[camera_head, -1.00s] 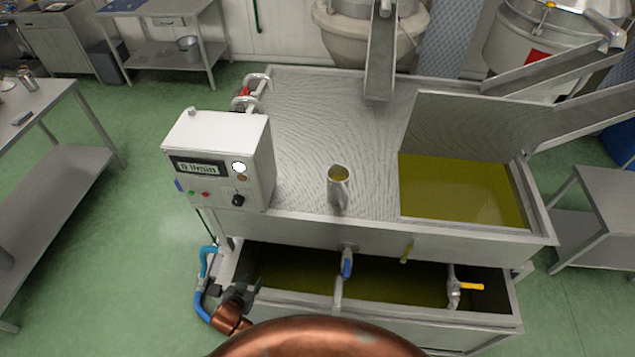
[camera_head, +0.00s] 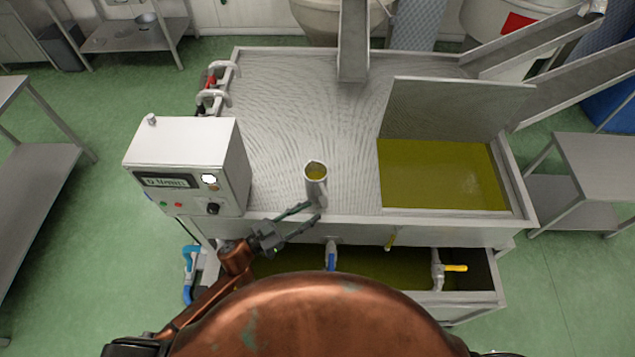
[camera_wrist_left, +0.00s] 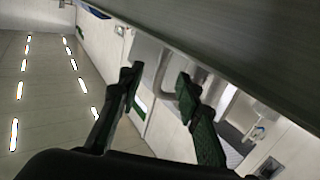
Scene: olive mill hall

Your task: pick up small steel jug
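The small steel jug (camera_head: 316,184) stands upright on the flat steel top of the oil separator tank, near its front edge. Its open mouth shows yellowish inside. My left gripper (camera_head: 305,213) is just in front of the jug, low and slightly left of it, with its fingers spread. Whether a fingertip touches the jug cannot be told. In the left wrist view the two green-padded fingers (camera_wrist_left: 158,77) are apart with nothing between them, and the jug cannot be made out there. My right gripper is not in view.
An open bath of yellow-green oil (camera_head: 440,175) is to the right. Valves (camera_head: 331,255) stick out in front below the edge. The steel top behind the jug is clear.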

